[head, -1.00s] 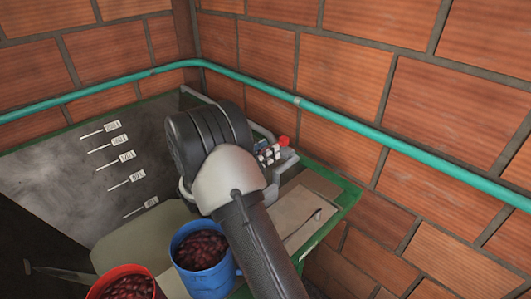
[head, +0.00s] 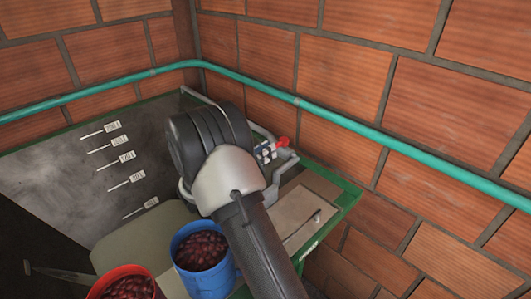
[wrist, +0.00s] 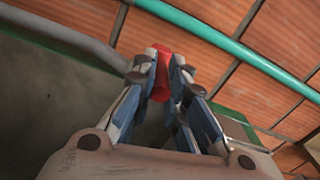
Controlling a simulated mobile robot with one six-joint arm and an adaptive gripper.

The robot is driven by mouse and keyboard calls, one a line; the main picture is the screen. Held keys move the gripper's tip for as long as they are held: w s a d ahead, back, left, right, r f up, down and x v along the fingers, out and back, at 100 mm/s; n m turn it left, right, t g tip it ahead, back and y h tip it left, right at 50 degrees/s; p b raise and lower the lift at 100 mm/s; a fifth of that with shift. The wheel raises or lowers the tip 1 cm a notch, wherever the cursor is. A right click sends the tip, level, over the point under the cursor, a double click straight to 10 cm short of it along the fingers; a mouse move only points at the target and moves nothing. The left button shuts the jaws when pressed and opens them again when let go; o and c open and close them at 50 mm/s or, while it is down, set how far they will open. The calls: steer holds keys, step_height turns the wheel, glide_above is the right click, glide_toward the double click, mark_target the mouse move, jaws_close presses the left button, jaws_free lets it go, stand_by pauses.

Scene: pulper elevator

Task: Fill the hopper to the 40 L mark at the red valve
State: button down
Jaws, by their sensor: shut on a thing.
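The red valve (head: 282,142) is by the wall on the far side of my wrist in the head view. My gripper (head: 267,152) is at it, partly behind my dark wrist. In the wrist view the red valve handle (wrist: 161,80) is between the two fingers of my gripper (wrist: 163,68), which are shut on it. The grey hopper wall (head: 60,180) at the left bears several white marks (head: 127,157) with small labels too small to read. I cannot tell whether the dull olive surface (head: 135,235) below the marks is liquid or metal.
A blue bucket (head: 222,277) and a red bucket (head: 125,271), both with dark red fruit, stand at the bottom. A teal pipe (head: 370,133) runs along the brick walls. Grey pipes (head: 287,160) and a green frame (head: 347,203) are close to my gripper.

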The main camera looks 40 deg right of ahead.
steer(key=shift+s+d+n+t, duration=0.1)
steer(key=shift+s+n+t, duration=0.45)
steer(key=shift+t, duration=0.55)
steer(key=c, duration=1.9)
jaws_free()
steer(key=o, duration=0.3)
steer(key=shift+a, duration=0.2)
steer(key=shift+o, duration=0.2)
steer(key=s+a, duration=0.2)
steer(key=a, duration=0.9)
steer(key=shift+s+a, duration=0.15)
steer(key=shift+a, duration=0.1)
